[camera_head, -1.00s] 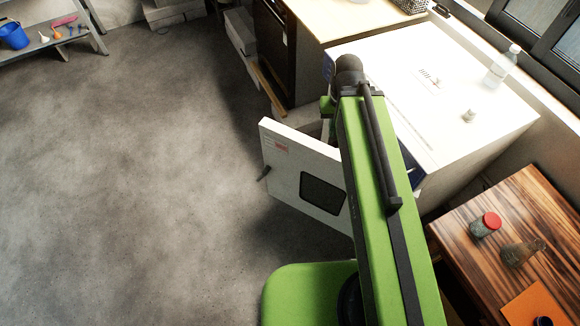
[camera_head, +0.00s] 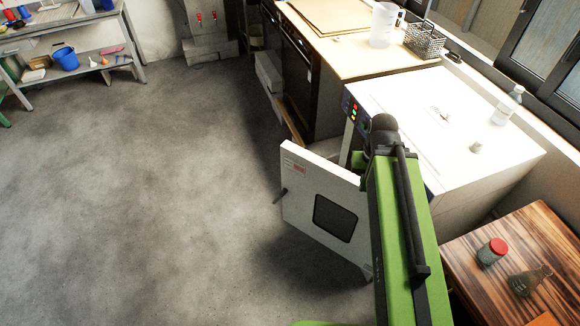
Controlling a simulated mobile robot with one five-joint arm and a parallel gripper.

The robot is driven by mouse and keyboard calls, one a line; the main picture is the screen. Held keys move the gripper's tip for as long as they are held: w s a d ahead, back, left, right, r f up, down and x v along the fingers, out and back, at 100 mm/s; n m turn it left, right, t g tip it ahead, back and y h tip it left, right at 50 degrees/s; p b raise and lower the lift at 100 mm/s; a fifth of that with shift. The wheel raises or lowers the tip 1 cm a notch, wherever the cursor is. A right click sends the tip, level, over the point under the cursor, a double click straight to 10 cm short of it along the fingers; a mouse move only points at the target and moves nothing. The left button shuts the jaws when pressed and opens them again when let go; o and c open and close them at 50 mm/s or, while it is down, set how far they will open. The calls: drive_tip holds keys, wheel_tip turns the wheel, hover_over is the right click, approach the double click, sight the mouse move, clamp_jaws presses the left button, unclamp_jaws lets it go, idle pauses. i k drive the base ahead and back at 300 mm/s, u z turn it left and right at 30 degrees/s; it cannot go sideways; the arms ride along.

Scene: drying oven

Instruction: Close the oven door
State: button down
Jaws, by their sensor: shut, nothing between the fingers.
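The white oven (camera_head: 430,125) stands at the right, with a control panel (camera_head: 354,110) of lit buttons on its front left corner. Its white door (camera_head: 300,200) stands open, swung out to the left over the floor. The door has a dark window (camera_head: 335,218) and a small dark handle (camera_head: 280,195) at its free left edge. My green arm crosses in front of the oven and hides the door's hinge side and most of the oven's front. My gripper is not visible; the arm hides that area.
A wooden table (camera_head: 520,240) at the lower right carries a red-lidded jar (camera_head: 492,251) and a flask (camera_head: 528,280). A bottle (camera_head: 507,105) stands on the oven. A counter (camera_head: 340,45) with a jug (camera_head: 384,25) and wire basket (camera_head: 425,40) lies behind. The grey floor (camera_head: 150,200) left of the door is clear.

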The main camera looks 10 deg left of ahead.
sight(321, 198)
drive_tip(key=z, duration=0.05)
drive_tip(key=i, duration=0.7)
drive_tip(key=u, duration=2.95)
drive_tip(key=i, duration=0.4)
drive_tip(key=z, duration=0.15)
drive_tip(key=k, duration=0.45)
drive_tip(key=z, duration=0.05)
